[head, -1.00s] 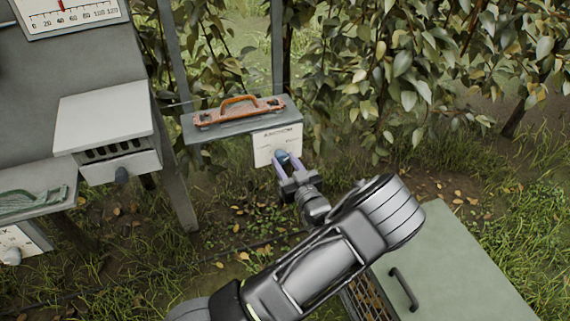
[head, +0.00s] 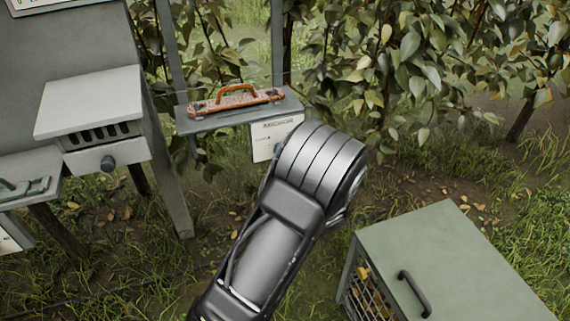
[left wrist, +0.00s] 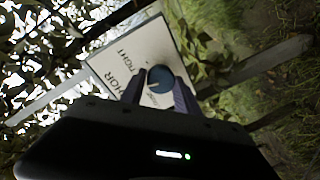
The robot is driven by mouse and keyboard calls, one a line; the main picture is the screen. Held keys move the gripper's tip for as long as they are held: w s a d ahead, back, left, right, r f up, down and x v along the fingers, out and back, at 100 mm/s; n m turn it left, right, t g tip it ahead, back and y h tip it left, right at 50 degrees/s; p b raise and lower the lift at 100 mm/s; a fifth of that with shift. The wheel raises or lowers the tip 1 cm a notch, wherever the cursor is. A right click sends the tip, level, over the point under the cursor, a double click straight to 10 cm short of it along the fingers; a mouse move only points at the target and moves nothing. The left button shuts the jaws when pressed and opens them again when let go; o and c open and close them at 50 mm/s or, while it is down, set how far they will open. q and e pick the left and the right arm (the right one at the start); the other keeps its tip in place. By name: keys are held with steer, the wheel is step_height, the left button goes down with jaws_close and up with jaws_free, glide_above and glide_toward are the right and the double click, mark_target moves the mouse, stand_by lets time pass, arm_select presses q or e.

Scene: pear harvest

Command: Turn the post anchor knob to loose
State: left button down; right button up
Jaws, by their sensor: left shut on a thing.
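The post anchor knob (left wrist: 161,77) is a round dark blue-grey knob on a white label plate (left wrist: 118,60), with part of the words ANCHOR and TIGHT readable. A pale mark shows on the knob's face, towards the plate's lettering. My left gripper (left wrist: 159,90) is shut on the knob, one finger on each side of it. In the head view the plate (head: 270,143) hangs below the front of a small grey shelf (head: 235,117). My left arm hides the knob and the gripper there. My right gripper is not in view.
An orange-handled tool (head: 236,98) lies on the shelf. A green-topped crate (head: 450,255) stands at the lower right. Leafy branches (head: 400,70) fill the back.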

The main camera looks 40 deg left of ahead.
arm_select(q)
steer(key=shift+s+a+f+n+t+h+b, duration=0.1)
steer(key=shift+n+t+h+b, duration=0.25)
steer(key=shift+n+b, duration=4.95)
steer(key=shift+s+n+t+h+b, duration=0.15)
steer(key=shift+n+t+b, duration=0.4)
steer(key=shift+n+b, duration=4.7)
arm_select(e)
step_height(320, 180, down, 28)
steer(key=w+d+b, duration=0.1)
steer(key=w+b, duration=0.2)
steer(key=b, duration=0.2)
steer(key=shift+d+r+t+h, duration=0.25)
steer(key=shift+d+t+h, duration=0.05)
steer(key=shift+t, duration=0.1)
arm_select(q)
steer(key=m, duration=0.5)
steer(key=shift+w, duration=0.1)
steer(key=c, duration=0.9)
jaws_free()
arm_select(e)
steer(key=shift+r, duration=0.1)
arm_select(q)
steer(key=p+v, duration=0.1)
steer(key=v, duration=0.6)
steer(key=shift+s+d+p, duration=0.25)
steer(key=shift+d+p, duration=0.1)
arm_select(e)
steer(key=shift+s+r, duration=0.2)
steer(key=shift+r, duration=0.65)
